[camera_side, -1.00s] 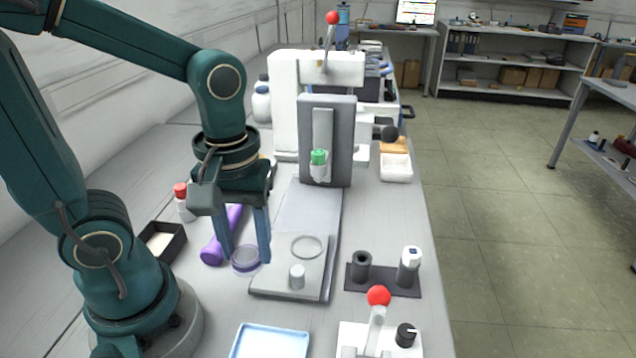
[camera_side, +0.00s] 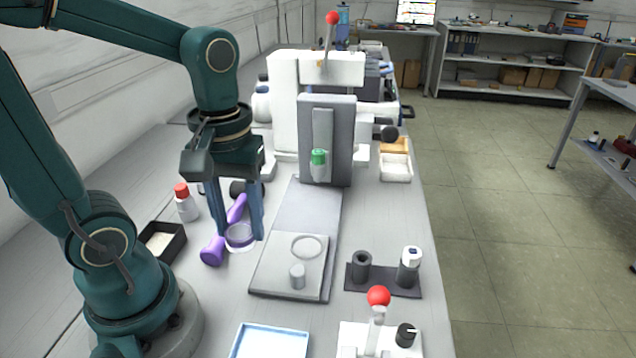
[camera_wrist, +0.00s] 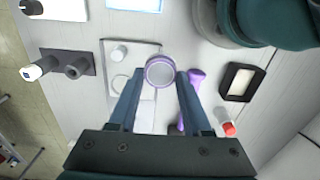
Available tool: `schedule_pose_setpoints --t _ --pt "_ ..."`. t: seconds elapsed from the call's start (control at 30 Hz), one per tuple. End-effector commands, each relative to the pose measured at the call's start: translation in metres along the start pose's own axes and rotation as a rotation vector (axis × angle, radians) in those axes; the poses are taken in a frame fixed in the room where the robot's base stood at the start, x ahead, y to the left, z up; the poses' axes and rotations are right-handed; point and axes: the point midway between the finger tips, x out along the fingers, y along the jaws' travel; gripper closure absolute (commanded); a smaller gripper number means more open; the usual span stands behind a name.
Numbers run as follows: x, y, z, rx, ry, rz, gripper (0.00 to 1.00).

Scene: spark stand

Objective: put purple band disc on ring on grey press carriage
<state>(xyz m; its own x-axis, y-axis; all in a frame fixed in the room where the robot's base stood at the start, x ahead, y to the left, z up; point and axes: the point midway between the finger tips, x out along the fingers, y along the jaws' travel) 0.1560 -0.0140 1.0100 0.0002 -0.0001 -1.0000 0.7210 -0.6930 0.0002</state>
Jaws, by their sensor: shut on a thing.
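The purple band disc (camera_side: 240,238) is a round, clear-topped dish with a purple rim. My gripper (camera_side: 238,236) is shut on it, one finger on each side, and holds it up; the height above the table is hard to judge. In the wrist view the disc (camera_wrist: 160,71) sits between my fingertips (camera_wrist: 159,76). The grey press carriage (camera_side: 268,262) is a flat plate in front of the press, to the right of my gripper. The ring (camera_side: 308,247) lies on the carriage and is empty. It also shows in the wrist view (camera_wrist: 120,85), beside the disc.
A grey peg (camera_side: 297,276) stands on the carriage near the ring. The press (camera_side: 328,140) rises behind. A blue tray (camera_side: 270,342) is in front.

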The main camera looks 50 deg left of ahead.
Motion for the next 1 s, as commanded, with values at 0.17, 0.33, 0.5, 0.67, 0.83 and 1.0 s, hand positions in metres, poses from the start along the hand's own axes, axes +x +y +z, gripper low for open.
schedule_pose_setpoints --t 0.17,0.33,0.5,0.67,0.83,1.0 --pt "-0.007 0.007 -0.009 -0.003 0.001 0.001 1.0" --pt "-0.016 0.029 -0.037 -0.001 -0.002 -0.001 1.0" --pt "-0.015 0.054 -0.066 0.006 -0.003 -0.002 1.0" --pt "-0.007 0.071 -0.084 0.012 -0.003 -0.001 1.0" --pt "0.007 0.077 -0.089 0.018 -0.003 -0.002 1.0" --pt "0.017 0.077 -0.088 0.019 -0.002 -0.001 1.0"
